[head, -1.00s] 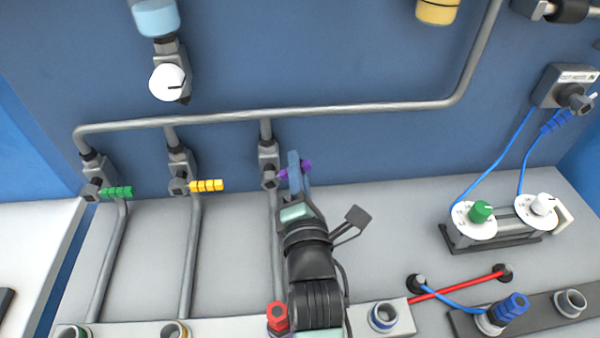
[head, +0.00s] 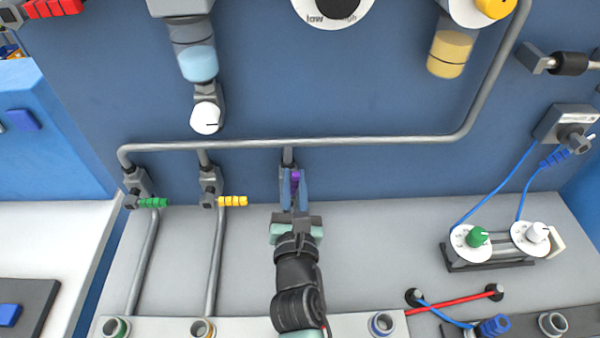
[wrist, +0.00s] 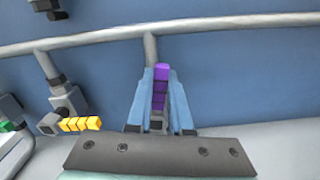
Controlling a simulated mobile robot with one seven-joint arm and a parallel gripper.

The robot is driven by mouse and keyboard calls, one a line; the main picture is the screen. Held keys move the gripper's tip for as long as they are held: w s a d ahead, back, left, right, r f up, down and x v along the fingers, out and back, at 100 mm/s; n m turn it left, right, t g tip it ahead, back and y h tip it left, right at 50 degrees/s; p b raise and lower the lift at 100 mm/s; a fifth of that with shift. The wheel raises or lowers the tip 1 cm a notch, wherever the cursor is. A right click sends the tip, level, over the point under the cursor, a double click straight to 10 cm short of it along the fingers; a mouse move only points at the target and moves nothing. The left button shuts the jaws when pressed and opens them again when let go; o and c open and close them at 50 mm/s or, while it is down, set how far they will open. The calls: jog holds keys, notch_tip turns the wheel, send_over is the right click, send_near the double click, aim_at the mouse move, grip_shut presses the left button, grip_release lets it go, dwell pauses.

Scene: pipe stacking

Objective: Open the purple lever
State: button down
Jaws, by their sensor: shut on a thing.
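The purple lever (head: 295,181) sits on the rightmost of three valves on the grey pipe, in the middle of the head view. It stands roughly lengthwise between the two blue fingers of my gripper (head: 294,185). In the wrist view the purple lever (wrist: 160,88) points up the picture, and my gripper (wrist: 160,97) is shut on it, one finger on each side. The fingers and my arm hide most of the valve body and the pipe below it.
The yellow lever (head: 232,201) and the green lever (head: 152,202) lie to the left, both pointing right. The horizontal grey pipe (head: 380,140) runs just above my gripper. A white dial (head: 206,118) hangs at upper left. Dials and blue cables stand at right.

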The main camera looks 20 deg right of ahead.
jog(key=shift+w+a+n+p, duration=0.1)
jog(key=shift+a+n+p, duration=0.4)
jog(key=shift+n, duration=0.6)
jog(key=shift+a, duration=0.1)
jog(key=c, duration=0.8)
grip_release()
jog(key=shift+b+v, duration=1.65)
jog(key=shift+v, duration=4.8)
jog(key=shift+r, duration=0.1)
